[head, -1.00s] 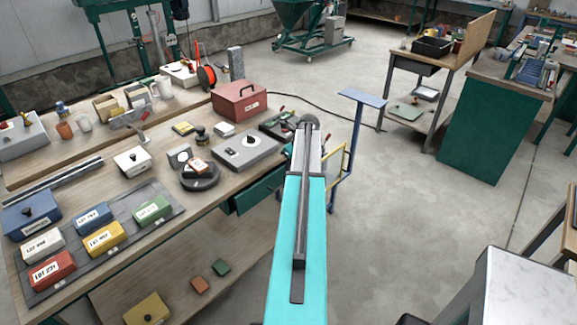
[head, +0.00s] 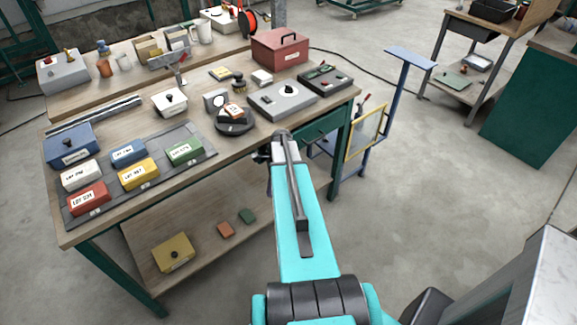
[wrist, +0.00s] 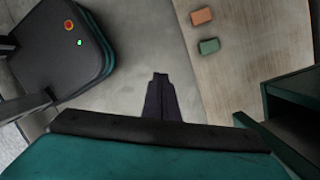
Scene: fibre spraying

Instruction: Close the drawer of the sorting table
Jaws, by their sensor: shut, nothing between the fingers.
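The sorting table (head: 225,165) has a wooden top and green legs. Its green drawer (head: 321,128) shows under the right part of the top, partly hidden behind my arm. How far it stands out cannot be told. In the wrist view, a dark green box-like part (wrist: 292,98) with a dark inside is at the right; it looks like part of the drawer or its housing. My gripper (wrist: 160,76) is shut and empty, its dark fingers pointing down over the floor beside the lower shelf. In the head view the fingertips are hidden by my arm near the table's front edge.
The lower shelf (head: 205,225) holds a yellow box (head: 173,253) and two small blocks. Labelled boxes, a grey device (head: 282,100) and a red case (head: 280,48) crowd the top. A blue stand (head: 410,58) with a yellow frame is at the right.

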